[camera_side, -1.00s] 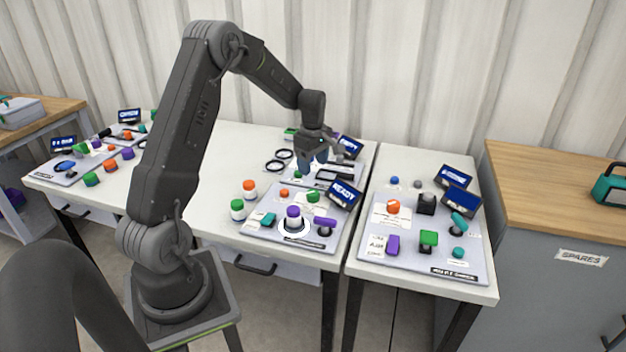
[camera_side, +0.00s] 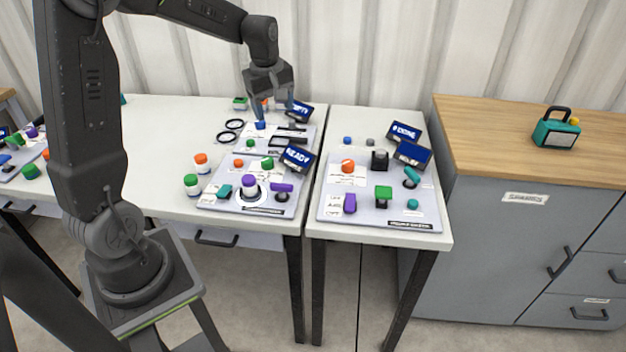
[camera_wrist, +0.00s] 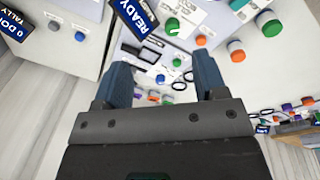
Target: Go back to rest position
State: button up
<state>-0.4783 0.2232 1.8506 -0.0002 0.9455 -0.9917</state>
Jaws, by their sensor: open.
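My gripper (camera_side: 275,110) is in the side view, pointing down above the rear panel on the white table. In the wrist view my gripper (camera_wrist: 160,85) shows two blue-grey fingers spread apart with nothing held between them.
Another panel (camera_side: 332,205) is on the right table. A wooden-topped cabinet (camera_side: 490,125) holds a teal case (camera_side: 556,132).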

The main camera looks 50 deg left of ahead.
jog(key=s+d+r+m+t, duration=0.2)
jog(key=s+d+r+m, duration=0.1)
jog(key=s+d+m, duration=0.5)
jog(key=s+d+r+m+t, duration=0.2)
jog(key=s+d+r+m, duration=0.1)
jog(key=s+d+m, duration=0.5)
jog(key=s+d, duration=0.2)
jog(key=d, duration=0.1)
jog(key=shift+s+d+r+m+h, duration=0.3)
jog(key=shift+m, duration=0.1)
